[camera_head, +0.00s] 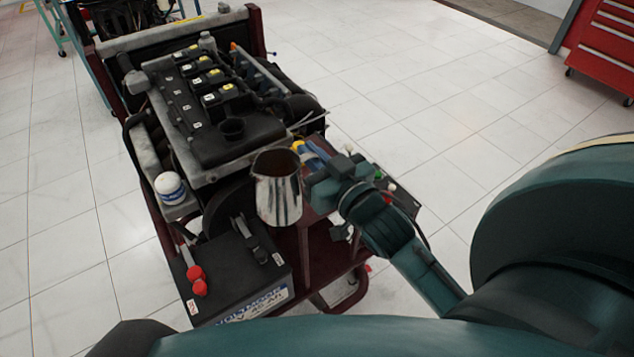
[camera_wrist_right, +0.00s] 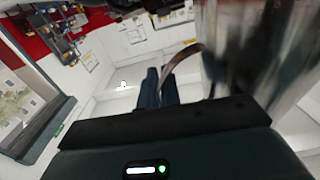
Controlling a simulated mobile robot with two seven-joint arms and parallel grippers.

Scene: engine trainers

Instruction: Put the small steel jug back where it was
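The small steel jug (camera_head: 279,195) is upright in front of the engine trainer, with its open top facing up. Its shiny side also fills the upper right of the right wrist view (camera_wrist_right: 265,50), blurred by closeness. My right gripper (camera_head: 314,183) is at the jug's right side in the head view. In the right wrist view its fingers (camera_wrist_right: 160,88) are close together at the jug's curved handle (camera_wrist_right: 188,58), and it looks shut on that handle. The jug seems held in the air; no surface shows touching its base. My left gripper is not in view.
The engine trainer (camera_head: 205,110) stands on a dark red frame. A white-topped canister (camera_head: 169,186) is on the left ledge. A red tool cabinet (camera_head: 605,45) stands far right. The tiled floor right of the trainer is clear.

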